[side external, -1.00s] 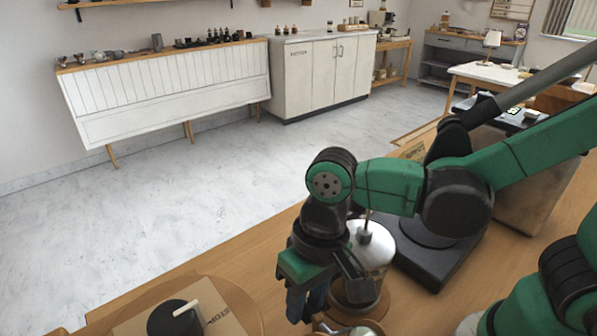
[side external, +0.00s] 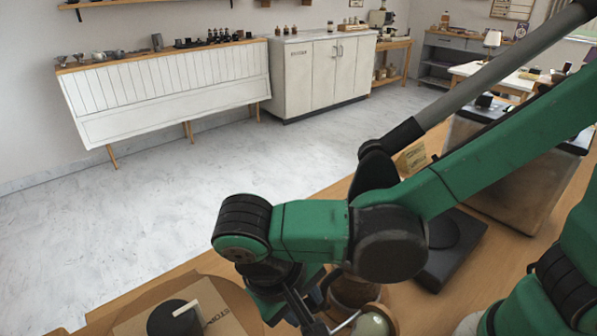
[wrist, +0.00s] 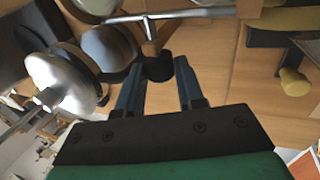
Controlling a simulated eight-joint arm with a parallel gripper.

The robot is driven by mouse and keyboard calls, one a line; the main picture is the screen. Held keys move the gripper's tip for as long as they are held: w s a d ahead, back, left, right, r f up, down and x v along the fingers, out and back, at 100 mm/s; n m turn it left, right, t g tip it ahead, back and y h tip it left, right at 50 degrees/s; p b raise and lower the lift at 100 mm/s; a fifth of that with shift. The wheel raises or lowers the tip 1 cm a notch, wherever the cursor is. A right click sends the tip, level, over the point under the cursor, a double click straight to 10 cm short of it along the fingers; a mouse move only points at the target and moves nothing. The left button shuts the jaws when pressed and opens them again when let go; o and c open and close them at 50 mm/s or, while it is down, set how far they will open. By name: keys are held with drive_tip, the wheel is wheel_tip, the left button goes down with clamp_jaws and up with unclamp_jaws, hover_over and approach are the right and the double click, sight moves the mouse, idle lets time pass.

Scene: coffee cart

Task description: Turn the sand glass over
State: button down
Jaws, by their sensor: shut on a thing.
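My gripper (wrist: 158,70) has its two blue fingers on either side of a dark knob (wrist: 158,70) at their tips. A short wooden stem joins the knob to a silver rod (wrist: 195,14). A rounded grey bulb (wrist: 110,47) shows just left of the fingers. These look like parts of the sand glass, but I see no whole outline of it. In the side view, a pale round bulb (side external: 373,324) and a thin metal rod show beside the gripper at the bottom edge. My arm hides the fingertips there.
A dark round container with a pale handle (side external: 176,320) stands at lower left. A black-based machine (side external: 450,240) stands right.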

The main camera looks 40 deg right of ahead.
idle(0.3)
drive_tip(key=c, duration=0.8)
unclamp_jaws()
drive_tip(key=shift+c, duration=0.2)
drive_tip(key=shift+a+r, duration=0.2)
drive_tip(key=shift+r, duration=0.3)
drive_tip(key=d+v, duration=0.2)
drive_tip(key=v, duration=0.8)
drive_tip(key=shift+r, duration=0.7)
drive_tip(key=shift+d+f, duration=0.1)
